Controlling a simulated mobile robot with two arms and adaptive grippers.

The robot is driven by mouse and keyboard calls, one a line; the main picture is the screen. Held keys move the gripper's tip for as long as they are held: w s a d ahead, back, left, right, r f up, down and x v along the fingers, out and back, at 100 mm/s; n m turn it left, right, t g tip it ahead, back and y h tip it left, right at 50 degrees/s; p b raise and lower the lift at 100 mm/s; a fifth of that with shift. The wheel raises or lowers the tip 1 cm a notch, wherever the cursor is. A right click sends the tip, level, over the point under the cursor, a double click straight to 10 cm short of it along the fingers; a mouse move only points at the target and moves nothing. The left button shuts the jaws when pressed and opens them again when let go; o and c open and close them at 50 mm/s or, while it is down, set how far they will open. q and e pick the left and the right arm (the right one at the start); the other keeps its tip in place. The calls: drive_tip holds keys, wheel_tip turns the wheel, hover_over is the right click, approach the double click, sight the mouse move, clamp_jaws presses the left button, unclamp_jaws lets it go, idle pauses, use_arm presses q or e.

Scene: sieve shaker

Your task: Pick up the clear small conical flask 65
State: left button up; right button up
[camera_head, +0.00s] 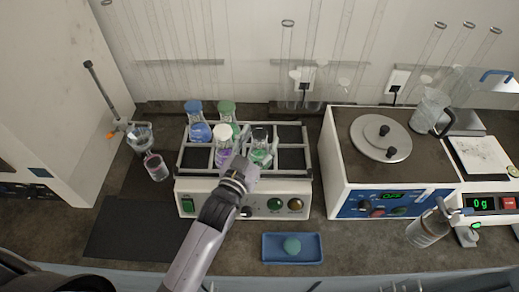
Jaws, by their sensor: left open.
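Several small conical flasks stand in the rack (288,133) on top of the white shaker: one with blue liquid (199,131), one with a green cap (226,112), one with purple liquid and a white cap (223,146), and one with green liquid and a dark cap (261,150). No number can be read, so I cannot tell which is flask 65. My left gripper (240,166) is open over the rack's front edge, between the purple flask and the dark-capped one. Its fingers are small and partly hidden by my wrist. My right gripper is not in view.
A blue tray (277,258) with a green round object lies in front of the shaker. A glass with reddish liquid (156,170) and a ring stand (106,90) are left. A blue-fronted instrument (378,203), a bottle (425,232) and a balance (485,160) are right.

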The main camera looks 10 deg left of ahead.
use_arm(q)
drive_tip(key=shift+w, duration=0.15)
drive_tip(key=shift+c, duration=0.8)
clamp_jaws()
